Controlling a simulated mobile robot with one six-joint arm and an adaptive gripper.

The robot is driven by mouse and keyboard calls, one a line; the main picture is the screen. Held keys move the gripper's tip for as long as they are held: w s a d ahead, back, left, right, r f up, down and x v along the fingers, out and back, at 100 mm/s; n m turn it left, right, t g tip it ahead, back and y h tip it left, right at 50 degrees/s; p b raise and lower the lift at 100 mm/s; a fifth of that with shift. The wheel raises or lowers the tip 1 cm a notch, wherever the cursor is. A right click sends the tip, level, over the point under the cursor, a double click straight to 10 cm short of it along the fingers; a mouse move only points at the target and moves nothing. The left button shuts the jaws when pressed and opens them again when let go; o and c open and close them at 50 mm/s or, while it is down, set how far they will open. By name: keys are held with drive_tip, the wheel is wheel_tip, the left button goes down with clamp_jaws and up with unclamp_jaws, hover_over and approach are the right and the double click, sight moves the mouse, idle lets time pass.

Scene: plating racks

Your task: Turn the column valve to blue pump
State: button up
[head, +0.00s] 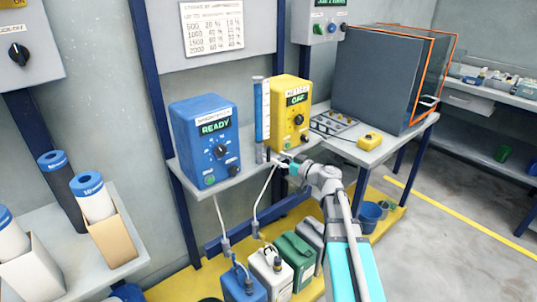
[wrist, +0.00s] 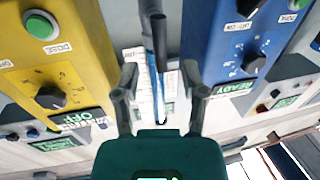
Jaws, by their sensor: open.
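The blue pump (head: 193,148) stands on the shelf with its display reading READY. The yellow pump (head: 287,118) stands to its right with its display reading OFF. The clear column (head: 262,105) with a blue scale stands upright between them. A small dark part at its foot (head: 267,155) looks like the valve; its setting is too small to tell. My gripper (head: 279,161) is open and empty, close in front of the column's foot. In the wrist view my gripper (wrist: 160,75) has its fingers apart on either side of the column (wrist: 155,85); a dark bar (wrist: 158,40) shows between and beyond them.
The wrist view shows the yellow pump (wrist: 50,75) at left and the blue pump (wrist: 225,50) at right, both close. A yellow box (head: 370,140) and a grey cabinet (head: 375,85) stand at right. Several canisters (head: 295,250) stand below; hoses (head: 262,205) hang under the shelf.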

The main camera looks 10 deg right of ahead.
sight(268, 153)
drive_tip(key=shift+x, duration=2.65)
clamp_jaws()
